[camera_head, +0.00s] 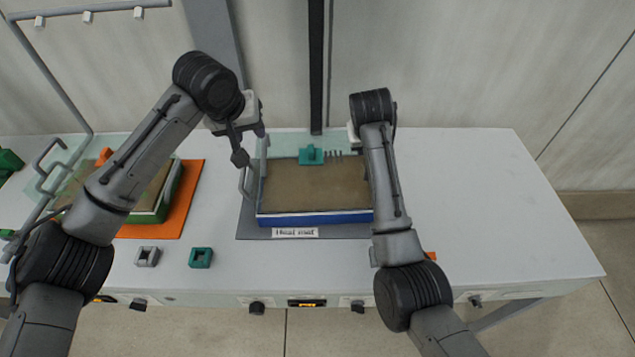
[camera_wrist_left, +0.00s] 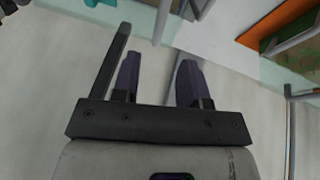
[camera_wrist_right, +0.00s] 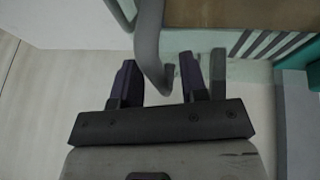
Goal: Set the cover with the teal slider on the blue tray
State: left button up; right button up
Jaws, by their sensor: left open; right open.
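The blue tray (camera_head: 315,218), filled with brown soil, stands on a grey mat labelled "Heat mat". The clear cover with the teal slider (camera_head: 312,155) shows over it, its pale pane showing past the tray's back edge. I cannot tell whether it sits level on the rim. My left gripper (camera_head: 246,150) is open near the cover's left handle (camera_head: 244,184). In the left wrist view its open fingers (camera_wrist_left: 158,80) hold nothing. My right gripper is hidden behind its arm in the head view. In the right wrist view its open fingers (camera_wrist_right: 158,82) are at a grey handle (camera_wrist_right: 150,45).
At left, a green tray (camera_head: 150,216) stands on an orange mat (camera_head: 190,190), with a clear cover with an orange slider (camera_head: 104,156). A grey block (camera_head: 147,256) and a teal block (camera_head: 201,257) lie near the front edge. The table's right side (camera_head: 480,200) is clear.

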jog(key=shift+s+r, duration=0.1)
jog(key=shift+r, duration=0.2)
pick_arm(q)
jog(key=shift+v, duration=0.9)
pick_arm(e)
jog(key=v, duration=1.1)
jog(key=shift+s, duration=0.15)
jog(key=shift+a+r, duration=0.1)
